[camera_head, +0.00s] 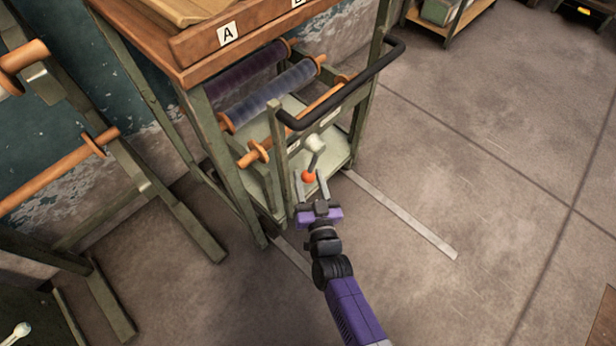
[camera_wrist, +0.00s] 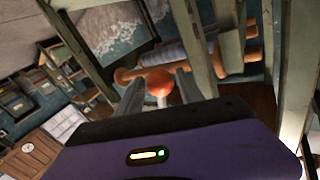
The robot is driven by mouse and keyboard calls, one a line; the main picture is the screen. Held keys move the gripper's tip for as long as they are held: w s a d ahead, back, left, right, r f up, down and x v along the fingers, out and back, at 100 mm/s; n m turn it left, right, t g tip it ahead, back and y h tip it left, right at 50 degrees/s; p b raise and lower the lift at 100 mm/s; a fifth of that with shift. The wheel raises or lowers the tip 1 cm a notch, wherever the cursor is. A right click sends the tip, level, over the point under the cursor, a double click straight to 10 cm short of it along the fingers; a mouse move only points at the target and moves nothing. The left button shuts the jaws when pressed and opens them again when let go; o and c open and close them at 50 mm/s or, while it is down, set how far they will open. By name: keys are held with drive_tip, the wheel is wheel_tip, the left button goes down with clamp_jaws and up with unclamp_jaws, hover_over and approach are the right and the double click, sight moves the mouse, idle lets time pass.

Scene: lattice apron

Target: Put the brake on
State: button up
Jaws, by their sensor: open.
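In the wrist view the knob (camera_wrist: 158,83) sits between the fingertips of my gripper (camera_wrist: 158,90). I cannot tell whether either finger touches it. The cart's black push handle (camera_head: 345,95) curves above the lever. The lever's pivot is partly hidden.
The green-framed cart has a wooden top (camera_head: 190,70) with a label A, and rolls on wooden rods below. A metal strip (camera_head: 405,215) lies on the floor beside it. A rack with wooden rollers (camera_head: 60,175) stands at left.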

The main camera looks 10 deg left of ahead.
drive_tip(key=shift+w+a, duration=0.15)
drive_tip(key=shift+w, duration=0.45)
clamp_jaws()
idle(1.1)
